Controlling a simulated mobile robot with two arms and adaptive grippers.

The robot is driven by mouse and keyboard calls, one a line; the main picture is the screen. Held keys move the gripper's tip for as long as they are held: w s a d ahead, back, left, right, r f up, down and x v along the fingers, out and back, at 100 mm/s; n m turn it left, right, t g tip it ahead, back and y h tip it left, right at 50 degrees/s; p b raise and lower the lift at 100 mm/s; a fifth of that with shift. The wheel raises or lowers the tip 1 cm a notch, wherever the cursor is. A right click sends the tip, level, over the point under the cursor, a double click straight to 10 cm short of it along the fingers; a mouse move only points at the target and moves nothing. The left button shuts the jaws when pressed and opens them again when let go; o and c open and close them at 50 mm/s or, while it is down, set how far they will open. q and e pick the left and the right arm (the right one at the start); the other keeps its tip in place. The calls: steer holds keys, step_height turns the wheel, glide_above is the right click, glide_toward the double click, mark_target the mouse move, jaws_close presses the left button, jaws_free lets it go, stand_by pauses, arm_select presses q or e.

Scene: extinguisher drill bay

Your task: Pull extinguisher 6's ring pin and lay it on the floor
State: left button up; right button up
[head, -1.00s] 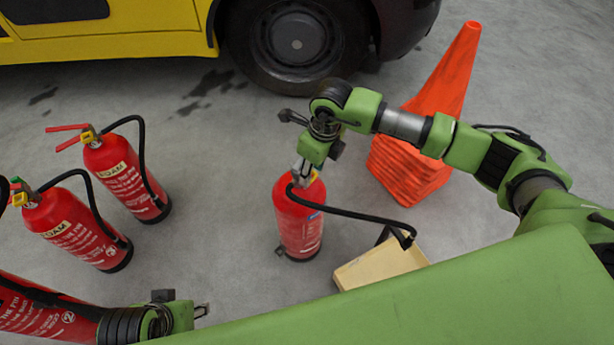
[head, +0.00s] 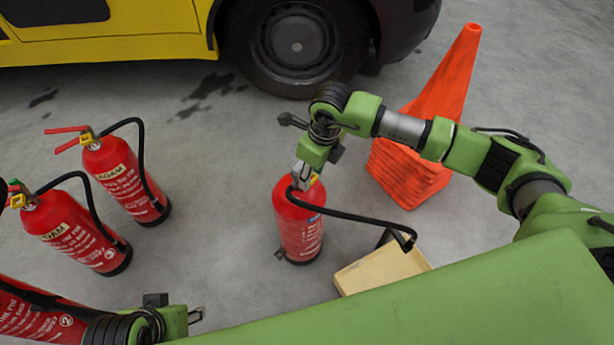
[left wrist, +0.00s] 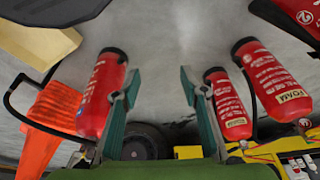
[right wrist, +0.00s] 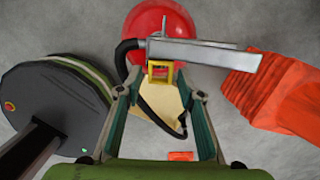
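A red extinguisher (head: 298,225) stands upright under my right gripper, its number not readable. The right wrist view shows its red top (right wrist: 160,22), silver lever (right wrist: 205,55) and a yellow square loop (right wrist: 160,72) that looks like the ring pin's ring. The loop is at the valve, just beyond and between the tips of my right gripper (right wrist: 162,96), whose fingers are spread and hold nothing. In the head view my right gripper (head: 303,174) partly hides the valve. My left gripper (left wrist: 158,78) is open and empty, low at the lower left of the head view (head: 198,314).
Several other red extinguishers (head: 125,180) stand at the left. Stacked orange cones (head: 425,130) stand right of the middle extinguisher. An open tan box (head: 382,270) and the black hose (head: 350,215) are close by. A yellow car (head: 110,30) is behind. Bare floor lies between.

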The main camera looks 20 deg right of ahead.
jaws_close()
steer(key=shift+s+d, duration=0.15)
arm_select(q)
steer(key=shift+s+p+x, duration=0.2)
steer(key=shift+p+x, duration=0.2)
steer(key=shift+x, duration=1)
steer(key=shift+s+p+x, duration=0.2)
steer(key=shift+p+x, duration=0.15)
steer(key=shift+x, duration=1)
arm_select(e)
steer(key=shift+s+d, duration=0.7)
steer(key=shift+s, duration=0.2)
steer(key=shift+s+d, duration=0.7)
steer(key=shift+s, duration=0.2)
arm_select(q)
steer(key=shift+w+d, duration=0.1)
steer(key=shift+d, duration=0.05)
arm_select(e)
steer(key=shift+s+d, duration=0.1)
steer(key=shift+d, duration=0.05)
